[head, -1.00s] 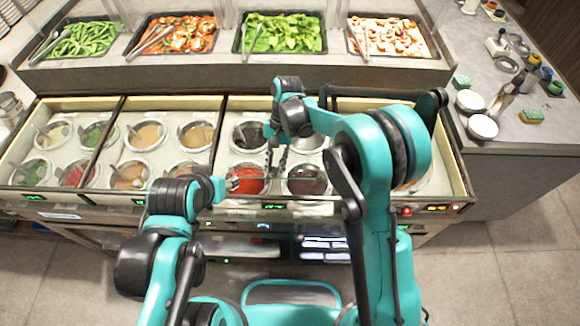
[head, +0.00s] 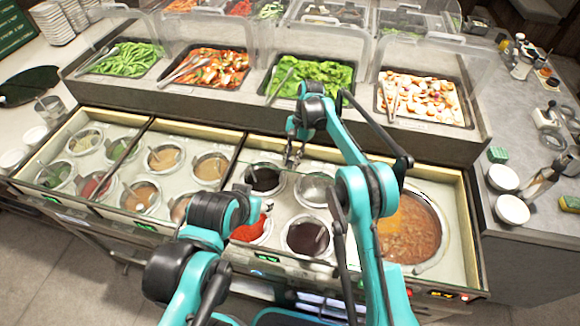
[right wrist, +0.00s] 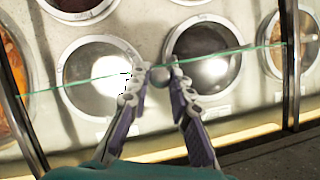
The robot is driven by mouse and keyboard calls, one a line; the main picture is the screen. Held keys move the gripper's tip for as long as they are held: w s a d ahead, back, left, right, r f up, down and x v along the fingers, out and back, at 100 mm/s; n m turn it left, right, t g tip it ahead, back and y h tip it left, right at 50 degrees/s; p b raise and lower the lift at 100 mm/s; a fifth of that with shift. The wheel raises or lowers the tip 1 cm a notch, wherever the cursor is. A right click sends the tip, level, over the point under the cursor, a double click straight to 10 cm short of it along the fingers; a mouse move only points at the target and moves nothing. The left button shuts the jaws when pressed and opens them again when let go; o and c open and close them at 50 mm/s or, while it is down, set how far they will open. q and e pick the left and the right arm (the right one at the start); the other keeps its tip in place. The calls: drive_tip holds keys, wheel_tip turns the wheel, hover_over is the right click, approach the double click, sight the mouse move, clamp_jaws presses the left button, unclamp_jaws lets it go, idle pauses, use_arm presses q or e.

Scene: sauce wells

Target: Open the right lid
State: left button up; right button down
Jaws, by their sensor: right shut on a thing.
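My right gripper (head: 295,157) is over the back row of wells in the section with four sauce inserts, between a dark sauce well (head: 264,180) and a pale, shiny well (head: 314,190). In the right wrist view its fingertips (right wrist: 160,82) close around a small round knob (right wrist: 163,72). The knob is at the thin green edge of a clear glass lid (right wrist: 240,52), which crosses above the wells. The lid's full outline and tilt are hard to make out. My left gripper (head: 267,206) is beside the red sauce well (head: 250,232); its fingers are mostly hidden.
A large round pot of brown-orange soup (head: 410,240) sits in the section to the right. Food trays with clear covers line the raised shelf behind, including leafy greens (head: 310,78). White bowls (head: 503,178) and a sponge (head: 497,155) are on the right counter.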

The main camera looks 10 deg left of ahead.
drive_tip(key=shift+w, duration=0.25)
drive_tip(key=c, duration=1.6)
unclamp_jaws()
drive_tip(key=shift+c, duration=0.2)
drive_tip(key=shift+r, duration=0.15)
drive_tip(key=v, duration=0.7)
drive_tip(key=shift+w+r, duration=0.1)
